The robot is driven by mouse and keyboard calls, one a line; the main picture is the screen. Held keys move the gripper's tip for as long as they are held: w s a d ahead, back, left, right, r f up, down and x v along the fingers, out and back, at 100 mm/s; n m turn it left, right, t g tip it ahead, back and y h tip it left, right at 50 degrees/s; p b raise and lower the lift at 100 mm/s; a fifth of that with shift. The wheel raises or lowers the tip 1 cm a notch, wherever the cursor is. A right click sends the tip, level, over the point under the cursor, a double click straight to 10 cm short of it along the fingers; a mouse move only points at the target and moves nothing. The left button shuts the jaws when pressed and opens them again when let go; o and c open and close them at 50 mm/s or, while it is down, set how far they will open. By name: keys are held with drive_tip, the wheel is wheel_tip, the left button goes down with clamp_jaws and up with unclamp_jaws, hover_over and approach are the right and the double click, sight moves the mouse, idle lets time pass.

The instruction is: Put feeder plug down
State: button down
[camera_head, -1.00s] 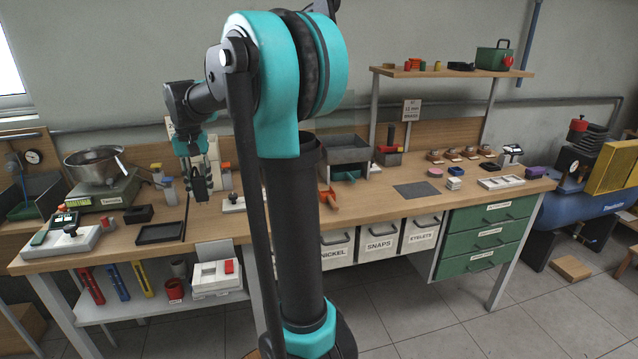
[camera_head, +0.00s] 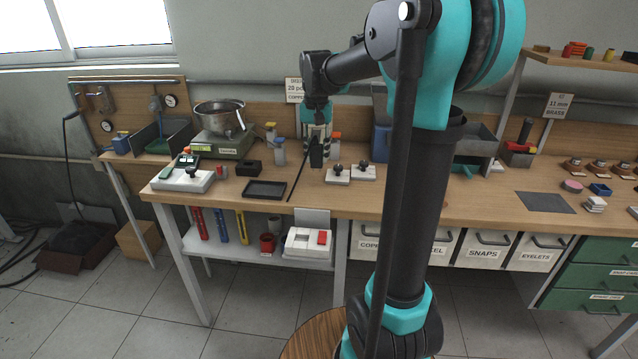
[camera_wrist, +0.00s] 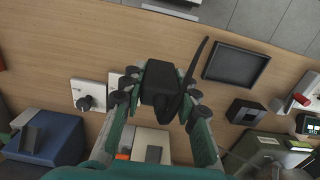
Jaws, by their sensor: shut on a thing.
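My gripper (camera_wrist: 152,100) is shut on a black blocky piece, which I take to be the feeder plug (camera_wrist: 160,80). A thin, curved dark strip (camera_wrist: 197,70) runs from beside the plug toward the black tray; I cannot tell if it is part of the plug. In the head view my gripper (camera_head: 316,140) points down above the bench, with the dark plug (camera_head: 316,157) at its tips. It is behind and left of two white plates with black knobs (camera_head: 338,176). Whether the plug touches the bench I cannot tell.
A shallow black tray (camera_head: 265,190) lies front left of the plug. A small black block (camera_head: 249,169), a scale with a metal bowl (camera_head: 222,145) and small bottles (camera_head: 280,152) stand left. A blue bin (camera_head: 381,143) stands right. Bare wood shows around the tray.

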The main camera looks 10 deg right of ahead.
wheel_tip(320, 180, down, 10)
drive_tip(key=shift+f, duration=0.25)
idle(0.4)
drive_tip(key=c, duration=1.1)
unclamp_jaws()
drive_tip(key=shift+f, duration=0.1)
drive_tip(key=shift+c, duration=0.2)
wheel_tip(320, 180, up, 12)
drive_tip(key=shift+r, duration=0.15)
